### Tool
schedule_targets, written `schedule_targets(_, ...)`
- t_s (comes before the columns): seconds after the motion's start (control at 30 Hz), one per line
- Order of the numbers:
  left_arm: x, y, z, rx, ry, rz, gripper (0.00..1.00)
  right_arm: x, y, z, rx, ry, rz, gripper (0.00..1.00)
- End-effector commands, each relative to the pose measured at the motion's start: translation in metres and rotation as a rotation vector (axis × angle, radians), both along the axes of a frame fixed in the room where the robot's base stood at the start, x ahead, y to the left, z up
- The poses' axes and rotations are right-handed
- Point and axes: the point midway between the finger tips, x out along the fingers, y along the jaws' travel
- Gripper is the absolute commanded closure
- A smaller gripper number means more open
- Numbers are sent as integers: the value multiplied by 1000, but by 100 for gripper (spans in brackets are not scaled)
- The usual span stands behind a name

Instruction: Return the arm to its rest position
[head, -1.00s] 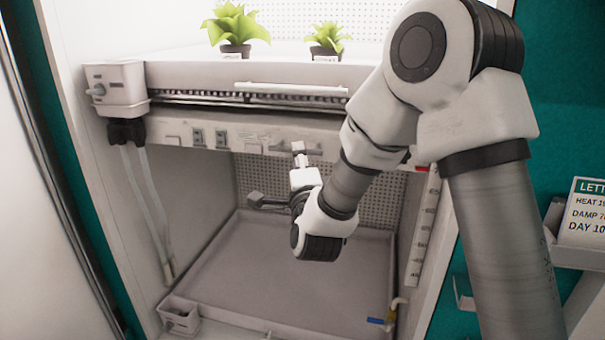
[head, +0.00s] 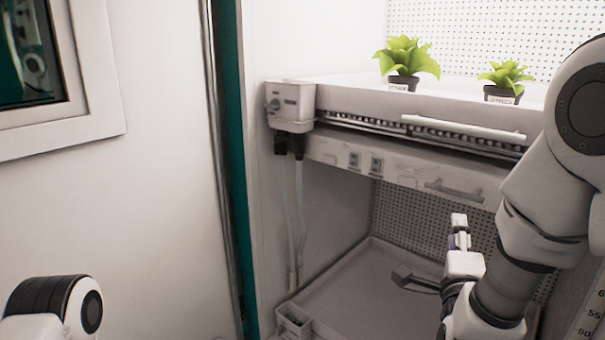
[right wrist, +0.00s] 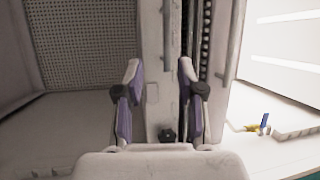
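My right arm comes in from the right in the head view, in front of the growth chamber. My right gripper (head: 459,232) is small there, below the front edge of the upper shelf (head: 345,97) and above the lower tray (head: 365,262). In the right wrist view my right gripper (right wrist: 160,80) shows two fingers well apart with nothing between them. Part of my left arm (head: 55,308) shows at the lower left of the head view. My left gripper is outside the frame.
Two potted plants (head: 405,62) (head: 505,80) stand on the upper shelf. A white control box (head: 292,105) with hanging tubes is at the shelf's left end. A blue and yellow valve (right wrist: 260,126) shows in the right wrist view.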

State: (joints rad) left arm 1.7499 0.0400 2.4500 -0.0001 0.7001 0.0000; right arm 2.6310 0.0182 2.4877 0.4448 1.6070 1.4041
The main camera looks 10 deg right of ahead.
Motion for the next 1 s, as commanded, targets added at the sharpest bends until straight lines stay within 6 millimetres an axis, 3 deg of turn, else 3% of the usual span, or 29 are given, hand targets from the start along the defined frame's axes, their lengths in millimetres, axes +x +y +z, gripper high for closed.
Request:
schedule_targets(0.07,0,0,0,0,0,0,30,2,0,-40,1,84,-1,62)
schedule_targets(0.17,0,0,-1,0,0,0,30,-3,0,-118,4,249,6,62)
schedule_targets(0.27,0,0,0,0,0,0,30,-20,8,-207,12,475,48,62)
schedule_targets(0.4,0,0,0,0,0,0,30,-71,25,-323,-73,870,167,62)
schedule_targets(0.5,0,0,0,0,0,0,30,-122,40,-390,-178,1160,313,62)
schedule_targets(0.6,0,0,0,0,0,0,30,-174,55,-436,-304,1408,510,62)
schedule_targets(0.7,0,0,0,0,0,0,30,-221,71,-463,-470,1602,780,62)
schedule_targets(0.93,0,0,0,0,0,0,30,-272,89,-471,-890,1721,1354,62)
schedule_targets(1.0,-1,0,36,0,2,0,30,-271,89,-434,-917,1712,1365,62)
